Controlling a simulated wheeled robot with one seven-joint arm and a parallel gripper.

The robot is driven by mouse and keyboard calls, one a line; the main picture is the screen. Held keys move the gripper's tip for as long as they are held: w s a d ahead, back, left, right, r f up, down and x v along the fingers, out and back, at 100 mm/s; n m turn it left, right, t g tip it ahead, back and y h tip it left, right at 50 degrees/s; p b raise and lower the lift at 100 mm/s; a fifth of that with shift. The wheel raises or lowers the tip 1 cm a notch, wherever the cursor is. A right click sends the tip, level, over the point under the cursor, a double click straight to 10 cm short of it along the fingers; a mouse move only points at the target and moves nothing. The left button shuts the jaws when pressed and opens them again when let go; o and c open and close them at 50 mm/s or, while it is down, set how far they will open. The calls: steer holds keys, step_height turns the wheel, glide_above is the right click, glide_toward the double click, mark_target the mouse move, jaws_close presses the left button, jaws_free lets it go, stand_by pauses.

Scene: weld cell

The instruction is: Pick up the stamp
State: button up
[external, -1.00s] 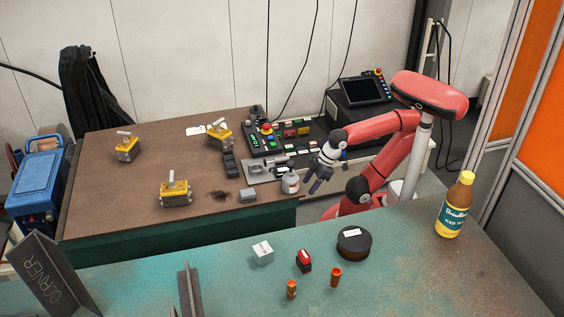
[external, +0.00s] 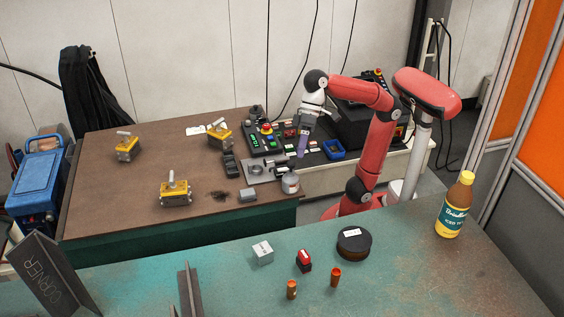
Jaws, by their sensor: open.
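My gripper (external: 302,150), with purple fingertips, points down over the right end of the brown table, above the dark mat (external: 318,158). It is open, and I see nothing held in it. I cannot tell for sure which small object is the stamp. Small red, green and white pieces (external: 291,132) lie on the mat just left of my gripper, too small to make out. A small red and black block (external: 304,261) sits on the green table in front, well apart from my gripper.
A metal can (external: 290,184) stands at the brown table's (external: 130,205) edge, below my gripper. A blue bin (external: 333,149) is to its right, a control box with a red button (external: 266,128) to its left. Yellow clamps stand further left. A bottle (external: 454,207) stands on the green table.

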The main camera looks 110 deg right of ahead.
mark_target(308, 265)
steer(key=w+a+m+g+y, duration=0.35)
steer(key=w+a+m, duration=0.2)
steer(key=a, duration=0.65)
steer(key=w+a+m+g+y, duration=0.35)
steer(key=a+m+y, duration=0.2)
steer(key=a, duration=0.75)
steer(key=shift+m+h, duration=0.3)
steer(key=shift+m, duration=0.1)
steer(key=f, duration=1.1)
steer(key=shift+w+a+f, duration=0.1)
steer(key=shift+w+f, duration=0.05)
steer(key=shift+w, duration=0.2)
steer(key=x, duration=0.7)
steer(key=shift+w+a+f, duration=0.1)
steer(key=shift+a+f, duration=0.1)
steer(key=c, duration=1.1)
